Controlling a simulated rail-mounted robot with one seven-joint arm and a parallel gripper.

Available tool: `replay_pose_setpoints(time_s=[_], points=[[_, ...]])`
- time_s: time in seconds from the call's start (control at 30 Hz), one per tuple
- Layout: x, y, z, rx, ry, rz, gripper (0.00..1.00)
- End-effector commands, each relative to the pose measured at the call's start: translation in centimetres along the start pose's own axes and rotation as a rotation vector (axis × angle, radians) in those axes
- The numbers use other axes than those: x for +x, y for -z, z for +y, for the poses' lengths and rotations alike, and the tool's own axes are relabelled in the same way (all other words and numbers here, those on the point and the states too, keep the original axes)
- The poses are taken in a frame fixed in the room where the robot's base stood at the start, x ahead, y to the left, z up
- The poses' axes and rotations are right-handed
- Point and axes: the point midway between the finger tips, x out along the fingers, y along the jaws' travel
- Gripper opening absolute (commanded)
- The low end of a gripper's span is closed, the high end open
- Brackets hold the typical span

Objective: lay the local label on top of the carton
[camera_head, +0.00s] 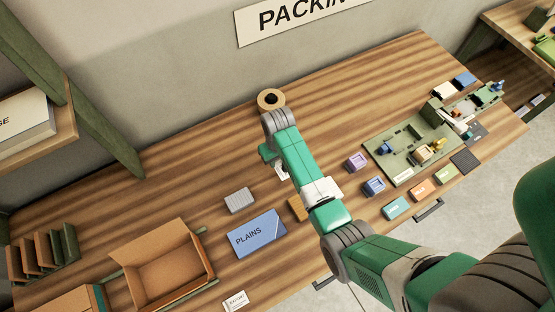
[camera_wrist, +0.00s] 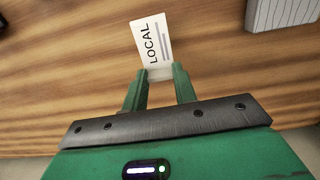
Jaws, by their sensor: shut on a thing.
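The white local label (camera_wrist: 152,42), printed LOCAL, is pinched at its lower edge between the fingertips of my gripper (camera_wrist: 160,78) in the wrist view. My gripper (camera_head: 272,168) is over the middle of the bench in the head view, mostly hidden by my arm; a small white part of the label (camera_head: 282,170) shows beside it. The brown cardboard carton (camera_head: 150,257) stands open at the lower left, to the left of my gripper and well apart from it. Whether the label touches the bench is unclear.
A blue PLAINS book (camera_head: 257,235) and a grey ribbed block (camera_head: 240,200) lie between my gripper and the carton. An EXPORT label (camera_head: 236,300) lies near the front edge. A tape roll (camera_head: 271,99) stands behind. A green tray (camera_head: 410,150) and small blocks occupy the right.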

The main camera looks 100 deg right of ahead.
Motion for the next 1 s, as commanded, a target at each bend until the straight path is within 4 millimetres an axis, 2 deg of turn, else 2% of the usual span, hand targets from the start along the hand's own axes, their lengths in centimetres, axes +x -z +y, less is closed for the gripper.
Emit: replay_pose_setpoints(time_s=[0.03, 0.17, 0.4, 0.53, 0.73, 1.0], points=[[0.2, -1.5, -0.2, -0.001, 0.000, -0.007, 0.03], [-0.1, -4.5, -0.4, -0.001, 0.000, -0.007, 0.03], [-0.7, -10.9, -0.9, -0.004, -0.001, -0.008, 0.03], [-1.0, -13.6, -1.1, -0.002, 0.000, -0.007, 0.03], [-1.2, -15.5, -1.3, -0.002, 0.000, -0.006, 0.03], [-1.2, -15.6, -1.3, -0.001, 0.000, -0.005, 0.03]])
